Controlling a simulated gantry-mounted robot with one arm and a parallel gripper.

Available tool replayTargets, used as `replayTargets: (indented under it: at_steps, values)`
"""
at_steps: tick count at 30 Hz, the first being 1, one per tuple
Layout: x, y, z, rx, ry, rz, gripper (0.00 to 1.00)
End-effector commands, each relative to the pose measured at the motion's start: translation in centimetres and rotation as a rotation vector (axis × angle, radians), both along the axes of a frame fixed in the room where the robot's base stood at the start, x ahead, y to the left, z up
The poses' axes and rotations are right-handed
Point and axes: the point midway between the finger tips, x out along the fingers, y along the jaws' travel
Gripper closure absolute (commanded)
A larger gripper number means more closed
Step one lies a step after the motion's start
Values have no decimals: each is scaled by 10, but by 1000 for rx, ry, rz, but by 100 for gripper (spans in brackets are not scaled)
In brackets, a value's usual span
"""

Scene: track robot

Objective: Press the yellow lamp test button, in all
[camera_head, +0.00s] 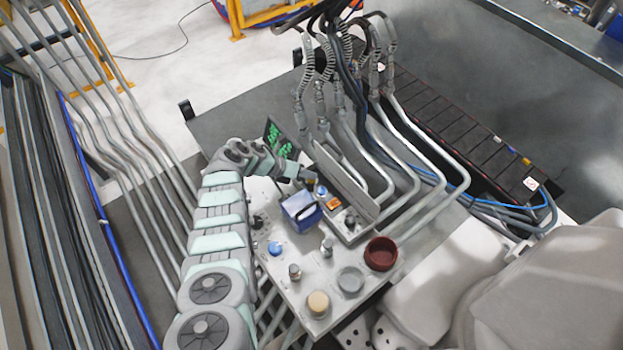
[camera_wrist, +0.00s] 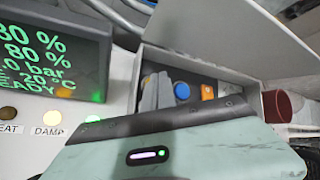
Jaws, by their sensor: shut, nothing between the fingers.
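My gripper (camera_head: 309,181) is shut and empty, at the far end of the control panel (camera_head: 291,270), by a small blue button (camera_head: 321,190). In the wrist view my grey fingers (camera_wrist: 157,92) reach into a shallow grey-walled box, just left of the blue button (camera_wrist: 182,90) and an orange one (camera_wrist: 207,92). I cannot tell whether the fingertips touch anything, and they hide what lies behind them. No clearly yellow button shows, and no lamp test label is readable. A pale yellow-beige round knob (camera_head: 317,303) stands at the panel's near end, away from my gripper.
A blue box (camera_head: 300,211) stands close to my gripper. A dark red cup (camera_head: 381,253) and a grey round knob (camera_head: 350,280) are farther along. A slanted grey plate (camera_head: 345,183) and bent pipes border the right. A green-lettered display (camera_wrist: 55,55) stands left.

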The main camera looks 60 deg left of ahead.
Motion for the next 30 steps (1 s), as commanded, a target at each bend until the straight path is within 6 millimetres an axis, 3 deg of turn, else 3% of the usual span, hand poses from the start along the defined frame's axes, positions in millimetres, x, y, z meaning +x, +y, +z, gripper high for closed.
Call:
replayTargets:
  at_steps: [21,30]
  values:
    - [0,0,-5,1,1,1,100]
    - [0,0,9,1,1,1,100]
